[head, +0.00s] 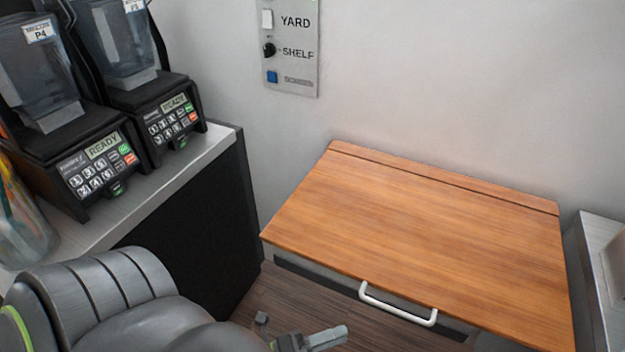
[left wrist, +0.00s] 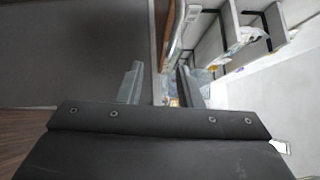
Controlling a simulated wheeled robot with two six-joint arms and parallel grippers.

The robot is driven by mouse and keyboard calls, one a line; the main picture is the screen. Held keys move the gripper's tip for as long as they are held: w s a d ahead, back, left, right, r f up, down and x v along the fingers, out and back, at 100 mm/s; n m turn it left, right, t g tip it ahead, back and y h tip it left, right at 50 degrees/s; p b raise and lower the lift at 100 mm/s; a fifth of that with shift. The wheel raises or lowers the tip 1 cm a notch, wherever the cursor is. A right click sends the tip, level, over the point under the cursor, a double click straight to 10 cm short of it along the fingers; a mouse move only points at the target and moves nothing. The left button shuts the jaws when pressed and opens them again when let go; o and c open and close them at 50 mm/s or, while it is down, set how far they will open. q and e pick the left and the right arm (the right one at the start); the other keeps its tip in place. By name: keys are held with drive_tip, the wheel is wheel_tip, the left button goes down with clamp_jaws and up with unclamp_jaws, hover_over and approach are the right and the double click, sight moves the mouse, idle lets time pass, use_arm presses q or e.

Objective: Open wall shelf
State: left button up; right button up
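The wall shelf shows in the head view as a wide wooden board (head: 430,235) against the wall, with a seam along its back edge. It looks level and stands out from the wall. A white bar handle (head: 398,305) sits at its front edge. My left gripper (head: 296,330) is at the bottom of the head view, below and left of the handle and apart from it. In the left wrist view its two fingers (left wrist: 161,85) stand apart with nothing held between them. My right gripper is in neither view.
Two blenders with keypads (head: 95,165) stand on a metal counter (head: 150,190) at left. A wall switch panel (head: 290,50) reads YARD and SHELF. A metal surface (head: 597,270) borders the board at right. The left wrist view shows pale compartments (left wrist: 235,30) holding packages.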

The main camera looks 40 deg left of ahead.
use_arm(q)
drive_tip(key=b+v, duration=0.1)
drive_tip(key=v, duration=0.3)
drive_tip(key=shift+s, duration=0.1)
idle(0.4)
drive_tip(key=s+a+f+n+g+y, duration=0.15)
drive_tip(key=a+f+n+y, duration=0.45)
drive_tip(key=f, duration=0.6)
drive_tip(key=a+f+n+g+y, duration=0.3)
drive_tip(key=f+n, duration=0.6)
drive_tip(key=f, duration=0.3)
drive_tip(key=s+f+n+g+y, duration=0.1)
drive_tip(key=s+f+n+g, duration=0.9)
drive_tip(key=s+f, duration=0.8)
drive_tip(key=shift+a+g, duration=0.3)
drive_tip(key=shift+g, duration=0.15)
drive_tip(key=shift+w, duration=0.1)
